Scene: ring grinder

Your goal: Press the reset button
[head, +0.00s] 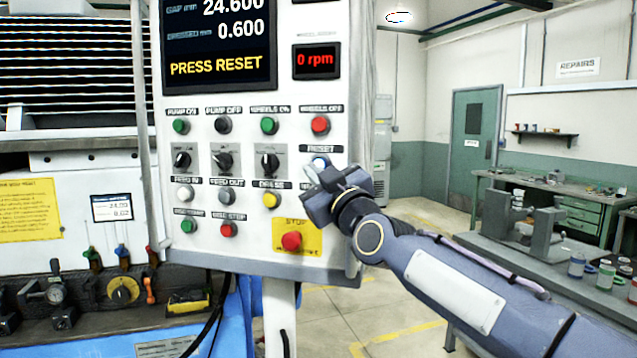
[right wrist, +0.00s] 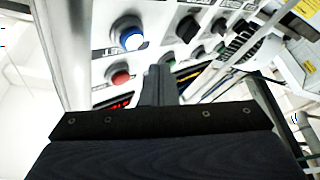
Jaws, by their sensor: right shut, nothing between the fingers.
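The reset button (head: 320,160) is a small blue button under the RESET label, at the right side of the white control panel (head: 300,205). In the head view my right gripper (head: 311,173) is just below it and partly overlaps it. In the right wrist view the blue reset button (right wrist: 131,39) has a silver ring and is fully visible. The shut, empty fingers (right wrist: 158,72) are below and to the right of it there, apart from it in the picture. The gap in depth is hard to judge. The panel's display (head: 218,45) reads PRESS RESET. My left gripper is not in view.
A red button (head: 320,125) is just above the reset button. A red stop button (head: 291,241) on a yellow plate is below my right gripper, and a yellow button (head: 271,200) is to its left. Free floor lies right of the panel, before a workbench (head: 487,283).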

